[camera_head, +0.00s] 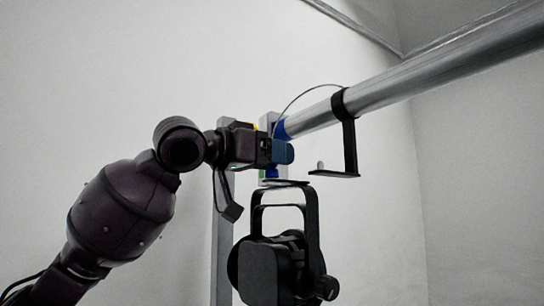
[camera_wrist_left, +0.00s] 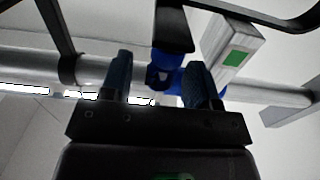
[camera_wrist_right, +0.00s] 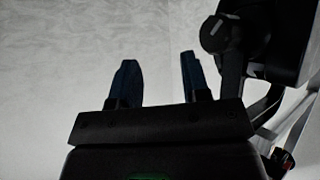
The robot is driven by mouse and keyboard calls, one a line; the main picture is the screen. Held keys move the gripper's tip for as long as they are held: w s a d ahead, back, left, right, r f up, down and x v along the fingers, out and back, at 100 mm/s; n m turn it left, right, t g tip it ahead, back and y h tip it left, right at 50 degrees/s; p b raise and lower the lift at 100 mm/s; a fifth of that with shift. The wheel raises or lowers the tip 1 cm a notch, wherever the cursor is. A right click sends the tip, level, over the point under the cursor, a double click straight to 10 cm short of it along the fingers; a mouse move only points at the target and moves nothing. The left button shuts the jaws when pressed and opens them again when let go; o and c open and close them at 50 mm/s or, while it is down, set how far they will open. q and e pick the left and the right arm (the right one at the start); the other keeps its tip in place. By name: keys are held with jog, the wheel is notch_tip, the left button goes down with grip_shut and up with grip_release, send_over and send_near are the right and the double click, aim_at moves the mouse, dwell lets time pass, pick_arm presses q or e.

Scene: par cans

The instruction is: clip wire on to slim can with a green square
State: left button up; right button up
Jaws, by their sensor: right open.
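A black lamp can (camera_head: 272,268) hangs in its yoke below the pipe in the head view. A green square (camera_wrist_left: 236,58) shows on a pale post end in the left wrist view. A thin dark wire (camera_head: 303,92) arcs from the bracket on the pipe down towards my left gripper (camera_head: 283,152); its lower end is hidden. In the left wrist view the left fingers (camera_wrist_left: 162,85) are apart, with a blue part and a black strap seen between or beyond them. My right gripper (camera_wrist_right: 158,82) is open and empty, beside a dark body with a round knob (camera_wrist_right: 215,34).
A grey pipe (camera_head: 440,74) slopes up to the right. A black hanging bracket (camera_head: 350,146) with a small foot is clamped on it. A grey upright post (camera_head: 223,245) stands behind the left gripper. The wall space at right is clear.

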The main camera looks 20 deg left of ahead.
dwell(0.3)
pick_arm(q)
jog(key=b+v, duration=0.1)
jog(key=v, duration=0.9)
jog(key=shift+s+a, duration=0.2)
jog(key=shift+s, duration=0.15)
pick_arm(e)
jog(key=shift+f, duration=0.75)
jog(key=shift+s+f, duration=0.15)
jog(key=shift+s, duration=0.05)
jog(key=shift+s+f, duration=0.3)
jog(key=shift+s, duration=0.15)
jog(key=shift+w+r, duration=0.15)
jog(key=shift+w+r, duration=0.3)
jog(key=shift+w, duration=0.1)
jog(key=shift+s+f, duration=0.15)
